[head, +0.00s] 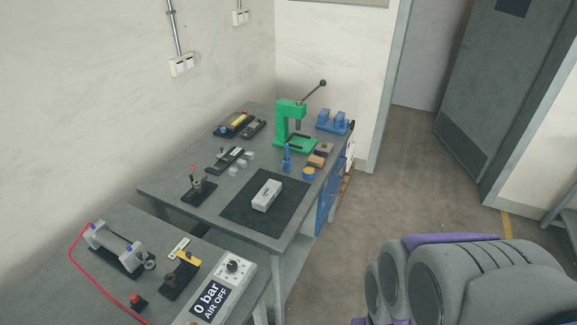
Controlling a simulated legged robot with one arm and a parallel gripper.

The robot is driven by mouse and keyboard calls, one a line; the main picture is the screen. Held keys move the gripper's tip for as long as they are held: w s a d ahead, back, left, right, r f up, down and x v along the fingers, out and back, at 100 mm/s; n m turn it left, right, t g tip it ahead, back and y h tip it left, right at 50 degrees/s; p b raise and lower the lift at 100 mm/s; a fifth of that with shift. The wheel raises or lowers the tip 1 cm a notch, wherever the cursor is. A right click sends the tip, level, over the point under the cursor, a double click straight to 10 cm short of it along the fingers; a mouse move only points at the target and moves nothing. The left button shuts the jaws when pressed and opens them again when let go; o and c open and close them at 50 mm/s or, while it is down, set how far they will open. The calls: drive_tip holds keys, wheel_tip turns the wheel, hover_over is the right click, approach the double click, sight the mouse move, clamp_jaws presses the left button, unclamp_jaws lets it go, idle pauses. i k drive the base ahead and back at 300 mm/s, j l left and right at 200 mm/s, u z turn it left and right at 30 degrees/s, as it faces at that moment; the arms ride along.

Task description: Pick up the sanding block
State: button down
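A small tan-orange block (317,160) lies on the grey workbench near its right edge, in front of the green press; it may be the sanding block. A similar brownish block (325,148) lies just behind it. A larger pale grey block (266,195) with a small dark marking lies on a black mat (238,208) nearer to me. I cannot tell for certain which is the sanding block. Grey and purple parts of my own arm fill the lower right; my gripper's fingers do not show.
The green lever press (291,125), a blue vise-like fixture (333,121), a blue bottle (287,157) and an orange-topped tin (308,173) crowd the bench's far right. Floor (400,200) to the right is clear.

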sight(313, 160)
drive_tip(key=i+l+u, duration=0.15)
drive_tip(key=u, duration=0.65)
drive_tip(key=i+l+u, duration=0.15)
drive_tip(key=l, duration=0.25)
drive_tip(key=i+l+u, duration=0.1)
drive_tip(key=l, duration=0.3)
drive_tip(key=i+l+u, duration=0.15)
drive_tip(key=l, duration=0.25)
drive_tip(key=i+l+u, duration=0.15)
drive_tip(key=l, duration=0.3)
drive_tip(key=i+l+u, duration=0.1)
drive_tip(key=l, duration=0.35)
drive_tip(key=i+l, duration=0.1)
drive_tip(key=l, duration=0.15)
drive_tip(key=i+l, duration=0.1)
drive_tip(key=l, duration=0.1)
